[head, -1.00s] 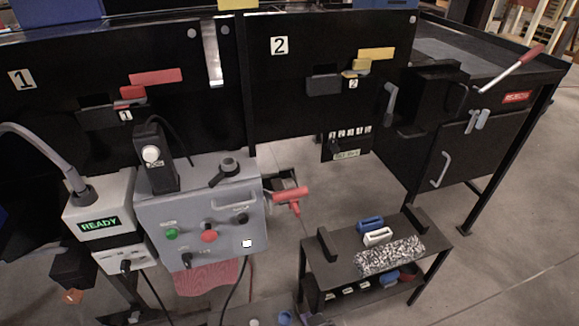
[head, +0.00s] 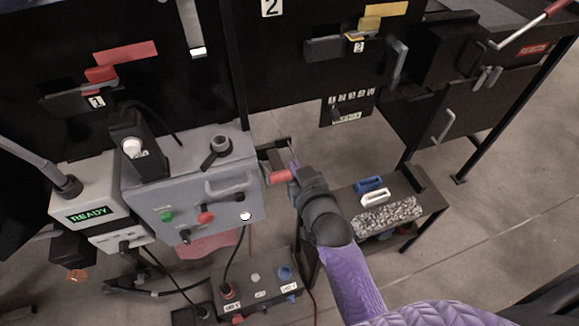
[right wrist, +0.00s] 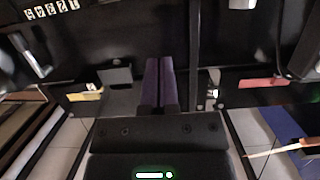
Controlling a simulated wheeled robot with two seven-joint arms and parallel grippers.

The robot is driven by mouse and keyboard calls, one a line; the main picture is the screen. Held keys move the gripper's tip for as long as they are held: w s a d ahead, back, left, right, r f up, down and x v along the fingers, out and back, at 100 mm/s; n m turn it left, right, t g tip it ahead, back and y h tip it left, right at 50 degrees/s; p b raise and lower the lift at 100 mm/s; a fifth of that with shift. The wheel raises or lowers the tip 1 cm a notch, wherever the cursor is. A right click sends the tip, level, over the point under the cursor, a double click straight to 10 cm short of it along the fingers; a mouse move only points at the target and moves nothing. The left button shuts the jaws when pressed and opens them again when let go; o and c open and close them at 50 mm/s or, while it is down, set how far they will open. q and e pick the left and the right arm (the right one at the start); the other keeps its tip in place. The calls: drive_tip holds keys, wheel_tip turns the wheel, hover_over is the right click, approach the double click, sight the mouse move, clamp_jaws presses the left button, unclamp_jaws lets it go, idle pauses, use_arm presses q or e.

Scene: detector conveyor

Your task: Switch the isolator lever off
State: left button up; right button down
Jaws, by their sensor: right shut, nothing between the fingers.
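The isolator lever, a red handle (head: 280,177), sticks out from the right side of the grey control box (head: 150,205) in the head view. My right gripper (head: 296,169) is at the outer end of this handle and hides part of it. Whether they touch I cannot tell. In the right wrist view its two purple fingers (right wrist: 158,85) are together with nothing between them. I cannot make out the red handle in the right wrist view. My left gripper is not in view.
The box carries a black knob (head: 217,150), a green button (head: 167,216) and a red button (head: 206,217). A low black bench (head: 425,205) with blue and white pieces stands to the right. A dark switch box (head: 258,290) lies below.

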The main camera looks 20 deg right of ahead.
sight(289, 172)
drive_tip(key=b+x, duration=0.1)
drive_tip(key=x, duration=0.5)
drive_tip(key=shift+f+b, duration=0.25)
drive_tip(key=shift+b, duration=0.15)
drive_tip(key=shift+s+f, duration=0.25)
drive_tip(key=shift+f, duration=0.35)
drive_tip(key=shift+s+f, duration=0.2)
drive_tip(key=shift+f, duration=0.45)
drive_tip(key=shift+s+f+b, duration=0.25)
drive_tip(key=shift+f+b, duration=0.05)
drive_tip(key=shift+f, duration=0.05)
